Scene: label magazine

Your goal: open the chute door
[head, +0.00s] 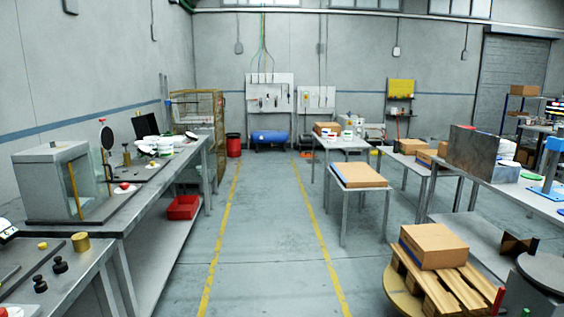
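Neither of my grippers is in the head view. I cannot make out anything that is clearly a chute door. A grey box-shaped cabinet (48,180) stands on the left bench, with a clear panel and an upright yellow bar (75,190) on its right side. I cannot tell if this panel is open or shut. A grey metal box (472,148) stands on the right-hand table; no door shows on its visible faces.
An open floor aisle (262,220) runs between two yellow lines. The left bench (135,205) has a red bin (182,207) on its lower shelf. A carton (434,246) lies on a wooden pallet (462,290) at front right. Another carton (357,175) tops a small table.

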